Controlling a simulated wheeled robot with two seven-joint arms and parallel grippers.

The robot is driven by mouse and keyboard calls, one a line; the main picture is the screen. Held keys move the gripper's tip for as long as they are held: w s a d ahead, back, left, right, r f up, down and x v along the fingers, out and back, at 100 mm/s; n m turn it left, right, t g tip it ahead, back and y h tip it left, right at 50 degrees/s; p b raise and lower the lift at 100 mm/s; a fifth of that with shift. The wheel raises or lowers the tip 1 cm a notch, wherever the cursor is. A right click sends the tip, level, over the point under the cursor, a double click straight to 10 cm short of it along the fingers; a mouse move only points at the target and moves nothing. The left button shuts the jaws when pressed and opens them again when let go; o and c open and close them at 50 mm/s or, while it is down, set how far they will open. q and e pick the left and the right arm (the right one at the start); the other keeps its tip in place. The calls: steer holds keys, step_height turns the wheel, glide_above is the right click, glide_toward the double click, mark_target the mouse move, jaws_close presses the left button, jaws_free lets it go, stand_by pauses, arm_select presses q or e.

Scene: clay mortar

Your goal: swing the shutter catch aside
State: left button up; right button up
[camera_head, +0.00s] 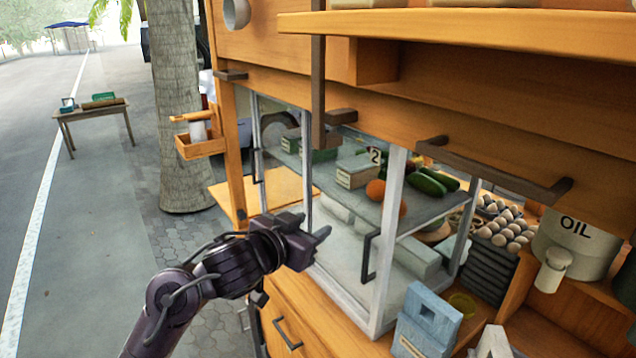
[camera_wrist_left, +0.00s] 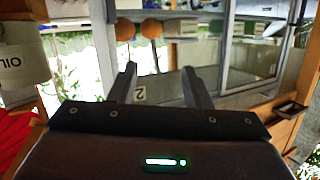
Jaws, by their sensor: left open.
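A dark brown upright bar (camera_head: 318,85) with a short foot hangs from the wooden stall front in the head view; it looks like the shutter catch, though I cannot be sure. A smaller dark block (camera_head: 231,75) sits on the frame to its left. My left gripper (camera_head: 318,243) is low in front of the glass case, well below the bar and apart from it. It is open and empty. In the left wrist view its two fingers (camera_wrist_left: 160,82) stand apart, facing the glass case. The catch cannot be made out there. My right gripper is in neither view.
The glass case (camera_head: 393,240) with dark handles stands right beside my left gripper. A dark handle bar (camera_head: 495,172) sticks out at right, under the wooden shelf (camera_head: 460,27). A blue-grey box (camera_head: 428,320) and an oil container (camera_head: 575,240) stand to the right.

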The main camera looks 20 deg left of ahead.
arm_select(q)
step_height(320, 180, up, 17)
steer(key=w+a+m+t+h, duration=0.1)
steer(key=m+h, duration=0.2)
steer(key=h, duration=0.2)
steer(key=g+h, duration=0.2)
glide_toward(315, 71)
steer(key=x, duration=0.3)
steer(key=p+x, duration=0.3)
steer(key=x, duration=0.3)
steer(key=shift+w+d, duration=0.25)
steer(key=shift+w, duration=0.1)
steer(key=shift+w+d+p, duration=0.25)
steer(key=shift+w+p, duration=0.05)
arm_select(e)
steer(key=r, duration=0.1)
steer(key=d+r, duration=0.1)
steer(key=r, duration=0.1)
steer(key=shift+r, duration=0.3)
arm_select(q)
steer(key=shift+c, duration=0.3)
jaws_close()
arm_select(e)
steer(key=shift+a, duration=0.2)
